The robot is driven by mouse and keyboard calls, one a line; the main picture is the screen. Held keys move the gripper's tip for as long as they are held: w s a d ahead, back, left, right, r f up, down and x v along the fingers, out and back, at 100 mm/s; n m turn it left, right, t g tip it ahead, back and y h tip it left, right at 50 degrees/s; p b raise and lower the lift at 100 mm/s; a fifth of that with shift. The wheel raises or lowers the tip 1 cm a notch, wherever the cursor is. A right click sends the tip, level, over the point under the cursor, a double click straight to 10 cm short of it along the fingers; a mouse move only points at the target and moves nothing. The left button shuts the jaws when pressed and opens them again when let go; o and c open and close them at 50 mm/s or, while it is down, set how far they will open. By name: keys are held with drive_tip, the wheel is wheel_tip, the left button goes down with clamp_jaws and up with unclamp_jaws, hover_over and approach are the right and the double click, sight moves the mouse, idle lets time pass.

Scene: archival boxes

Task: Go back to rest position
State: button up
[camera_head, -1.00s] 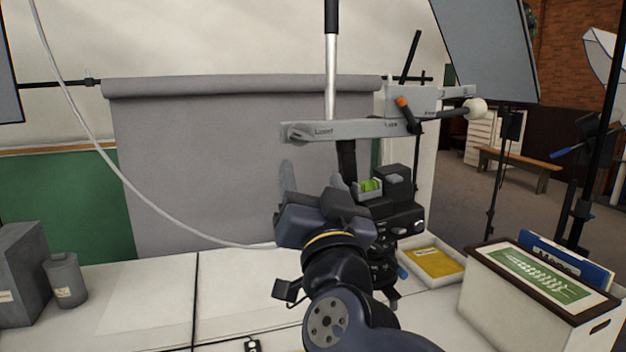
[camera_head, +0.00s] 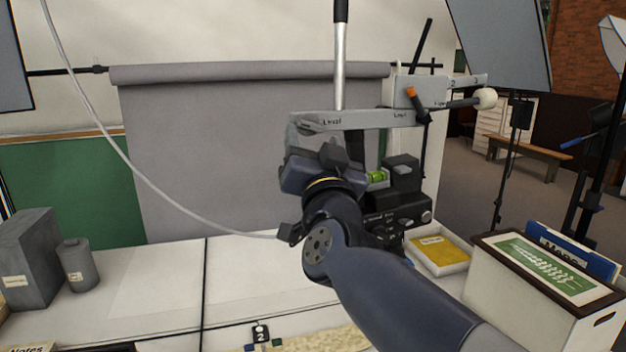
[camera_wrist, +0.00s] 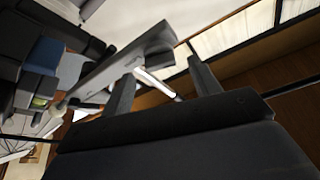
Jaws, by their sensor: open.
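My gripper (camera_head: 315,140) is raised over the white table, in front of the grey backdrop, with my arm reaching up from the lower right. Its two fingers show apart in the wrist view (camera_wrist: 160,85), with nothing held between them. In the head view my arm hides much of the gripper. A grey metal bar (camera_head: 375,119) of a stand passes just behind or beside the fingers; I cannot tell if they touch. The bar also shows in the wrist view (camera_wrist: 128,60), beyond the fingers.
A black camera device (camera_head: 405,208) stands just right of my gripper. A white tray with a yellow packet (camera_head: 440,250) and a box of files (camera_head: 535,305) are at the right. Grey containers (camera_head: 30,262) stand at the left. The table's left middle (camera_head: 150,280) is clear.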

sight(311, 129)
drive_tip(key=x, duration=0.3)
drive_tip(key=shift+w+r+p, duration=0.15)
drive_tip(key=shift+w+p, duration=0.15)
drive_tip(key=shift+p, duration=0.05)
drive_tip(key=shift+s, duration=0.1)
drive_tip(key=shift+s, duration=0.1)
